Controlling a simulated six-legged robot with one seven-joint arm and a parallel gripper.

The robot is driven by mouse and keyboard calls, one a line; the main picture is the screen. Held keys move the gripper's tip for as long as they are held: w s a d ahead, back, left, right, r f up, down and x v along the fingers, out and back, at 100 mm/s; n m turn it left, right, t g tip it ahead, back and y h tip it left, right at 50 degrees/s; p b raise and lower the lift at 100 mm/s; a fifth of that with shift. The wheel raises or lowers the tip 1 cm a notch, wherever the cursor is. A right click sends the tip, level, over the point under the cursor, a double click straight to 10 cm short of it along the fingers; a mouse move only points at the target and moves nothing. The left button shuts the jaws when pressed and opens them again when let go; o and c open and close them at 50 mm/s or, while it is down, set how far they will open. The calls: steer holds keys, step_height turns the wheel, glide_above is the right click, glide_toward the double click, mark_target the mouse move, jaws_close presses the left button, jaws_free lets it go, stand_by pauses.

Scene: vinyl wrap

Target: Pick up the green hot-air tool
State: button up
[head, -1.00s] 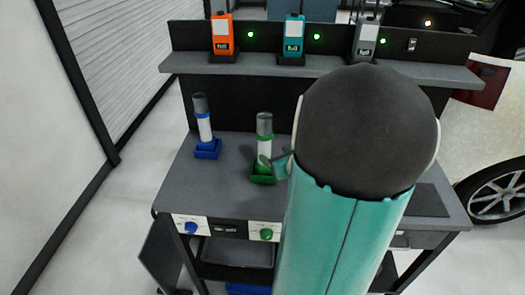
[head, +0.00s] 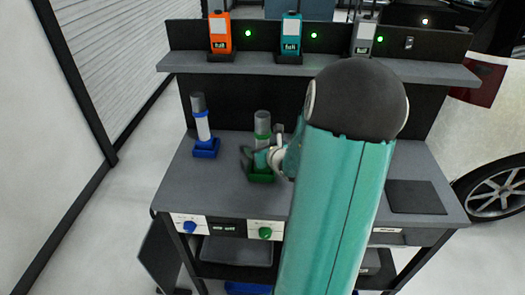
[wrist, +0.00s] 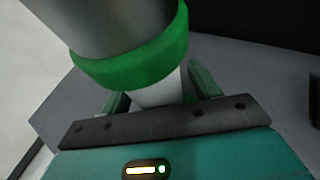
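The green hot-air tool (head: 262,125) stands upright in its green holder (head: 261,178) on the bench, with a grey top, a green band and a white body. In the wrist view its grey barrel and green band (wrist: 135,66) loom close above my gripper (wrist: 160,92). The two fingers lie on either side of the white body, with what looks like a small gap. In the head view my gripper (head: 259,156) is at the tool's mid-height, reaching in from the right. The fingers look open around the tool; my arm hides part of them.
A similar blue tool (head: 202,127) stands in a blue holder (head: 206,152) to the left. Orange (head: 220,38), teal (head: 291,38) and grey (head: 363,38) devices stand on the rear shelf (head: 260,62). A dark mat (head: 415,197) lies at the bench's right.

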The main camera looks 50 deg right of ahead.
jaws_close()
steer(key=shift+r, duration=0.2)
